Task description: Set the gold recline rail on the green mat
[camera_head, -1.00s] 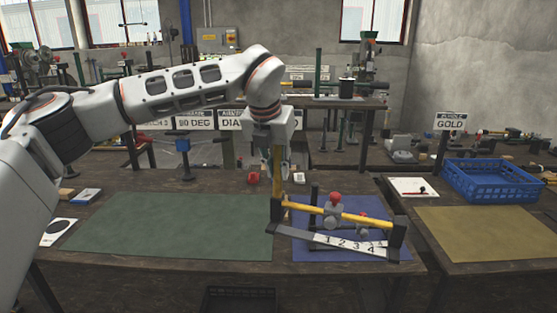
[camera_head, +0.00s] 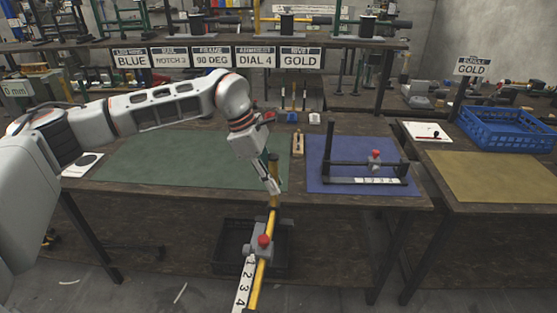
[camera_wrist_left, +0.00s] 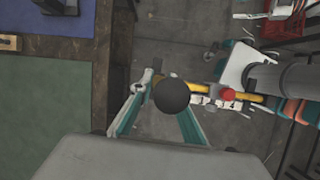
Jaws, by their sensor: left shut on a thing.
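The gold recline rail (camera_head: 256,275) is a yellow bar with a grey slider, a red knob and a numbered white scale. My left gripper (camera_head: 273,186) is shut on its upper end and holds it hanging, tilted, in front of the table's front edge. In the left wrist view the rail (camera_wrist_left: 246,96) runs away from the gripper (camera_wrist_left: 160,105), with a dark round end cap between the fingers. The green mat (camera_head: 150,160) lies flat on the table, behind and left of the rail, with the arm over part of it. My right gripper is not in view.
A blue mat (camera_head: 330,184) to the right bears a black frame (camera_head: 345,164) with a red knob and scale. A dark crate (camera_head: 225,245) sits below the table. A tan mat (camera_head: 490,178) and blue basket (camera_head: 510,130) are on the right table.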

